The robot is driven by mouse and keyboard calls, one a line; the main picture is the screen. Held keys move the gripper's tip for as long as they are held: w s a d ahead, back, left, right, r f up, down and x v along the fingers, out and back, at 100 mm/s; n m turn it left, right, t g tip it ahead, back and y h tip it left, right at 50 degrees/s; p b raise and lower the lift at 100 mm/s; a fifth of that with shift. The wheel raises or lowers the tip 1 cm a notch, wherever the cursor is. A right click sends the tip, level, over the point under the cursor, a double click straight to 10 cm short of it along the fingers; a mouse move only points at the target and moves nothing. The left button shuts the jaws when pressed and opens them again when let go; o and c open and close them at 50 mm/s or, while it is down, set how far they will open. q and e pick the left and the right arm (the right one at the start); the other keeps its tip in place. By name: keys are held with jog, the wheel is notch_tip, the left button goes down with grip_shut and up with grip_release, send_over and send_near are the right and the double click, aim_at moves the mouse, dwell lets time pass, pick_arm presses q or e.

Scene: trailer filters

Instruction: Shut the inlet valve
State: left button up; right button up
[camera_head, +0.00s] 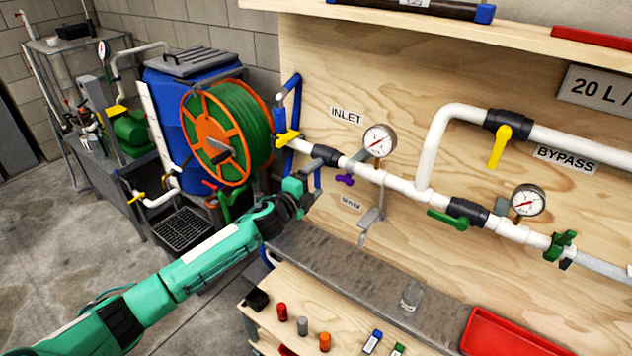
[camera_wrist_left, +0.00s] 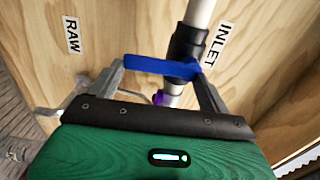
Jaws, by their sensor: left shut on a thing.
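The inlet valve (camera_head: 326,155) has a black body on the white pipe by the INLET label (camera_head: 346,116). Its blue lever (camera_head: 318,179) points down, across the pipe. In the left wrist view the blue lever (camera_wrist_left: 158,66) also lies across the pipe, with the black valve body (camera_wrist_left: 190,45) behind it. My left gripper (camera_head: 300,187) is at the lever, its fingers on either side in the wrist view (camera_wrist_left: 160,75), and is shut on it. The gripper partly hides the lever in the head view. My right gripper is not in view.
A pressure gauge (camera_head: 380,140) and a small purple handle (camera_head: 345,180) are just right of the valve. A yellow lever (camera_head: 288,138) is to its left. A green hose reel (camera_head: 228,133) stands behind my arm. A bench (camera_head: 330,322) with small parts lies below.

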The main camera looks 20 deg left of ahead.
pick_arm(q)
jog(key=shift+a+f+m, duration=0.1)
jog(key=shift+m, duration=0.2)
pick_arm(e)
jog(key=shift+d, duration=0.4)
pick_arm(q)
jog(key=o, duration=1.3)
jog(key=shift+o, duration=0.2)
jog(key=shift+s+a, duration=0.2)
jog(key=shift+s, duration=0.35)
jog(key=b+v, duration=0.3)
jog(key=v, duration=0.9)
jog(key=shift+s, duration=0.3)
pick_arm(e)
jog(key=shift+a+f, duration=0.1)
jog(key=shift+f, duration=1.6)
pick_arm(q)
jog(key=shift+a, duration=0.1)
